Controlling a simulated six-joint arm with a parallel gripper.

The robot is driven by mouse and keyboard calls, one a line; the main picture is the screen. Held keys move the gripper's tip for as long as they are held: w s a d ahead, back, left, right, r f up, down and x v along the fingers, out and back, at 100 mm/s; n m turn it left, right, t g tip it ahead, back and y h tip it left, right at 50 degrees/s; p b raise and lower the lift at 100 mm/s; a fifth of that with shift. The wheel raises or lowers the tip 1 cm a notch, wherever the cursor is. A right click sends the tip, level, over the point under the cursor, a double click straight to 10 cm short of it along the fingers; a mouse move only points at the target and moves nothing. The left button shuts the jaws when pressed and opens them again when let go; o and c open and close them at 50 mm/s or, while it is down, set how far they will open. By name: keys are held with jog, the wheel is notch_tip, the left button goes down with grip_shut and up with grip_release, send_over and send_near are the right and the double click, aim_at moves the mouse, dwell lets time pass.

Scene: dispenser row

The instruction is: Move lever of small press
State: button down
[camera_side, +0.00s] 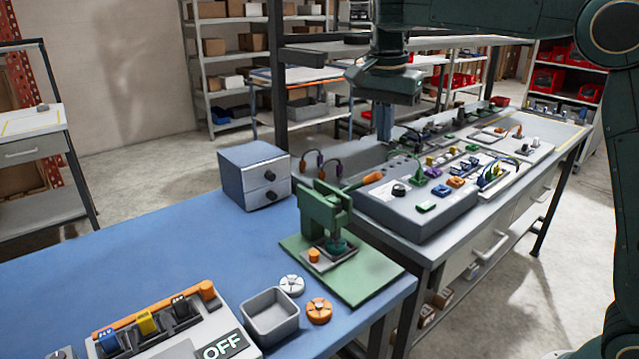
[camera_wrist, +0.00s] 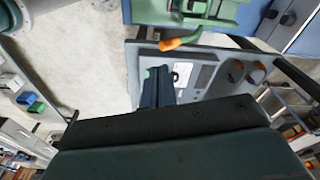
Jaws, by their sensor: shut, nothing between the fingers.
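The small press (camera_side: 322,218) is green and stands on a green base plate on the blue bench. Its lever (camera_side: 372,178) has an orange grip and sticks out to the right, towards the grey control panel. In the wrist view the press (camera_wrist: 215,8) shows in part at the top edge, with the orange lever grip (camera_wrist: 180,42) below it. My gripper (camera_side: 384,124) is shut and empty, above and behind the panel, apart from the lever. In the wrist view my fingers (camera_wrist: 158,76) lie together, with the lever grip beyond their tips.
The grey control panel (camera_side: 418,212) with knobs and connectors stands right of the press. A grey-blue drawer box (camera_side: 240,178) stands behind left. An empty grey tray (camera_side: 270,316), white (camera_side: 292,285) and orange (camera_side: 319,310) discs, and a switch box (camera_side: 205,338) are in front.

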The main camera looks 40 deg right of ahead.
aim_at(372, 176)
jog(key=shift+w+a+f+m, duration=0.2)
jog(key=shift+w+f+m, duration=0.05)
jog(key=shift+w, duration=0.2)
jog(key=shift+w+a+f+m, duration=0.2)
jog(key=shift+w+f+m, duration=0.05)
jog(key=shift+w, duration=0.15)
jog(key=shift+d+f, duration=0.15)
jog(key=shift+f, duration=0.1)
jog(key=shift+d+f, duration=0.2)
jog(key=shift+f, duration=3.05)
jog(key=shift+f, duration=1.7)
jog(key=a, duration=0.2)
jog(key=a+r, duration=0.1)
jog(key=shift+s, duration=0.3)
jog(key=shift+r, duration=0.15)
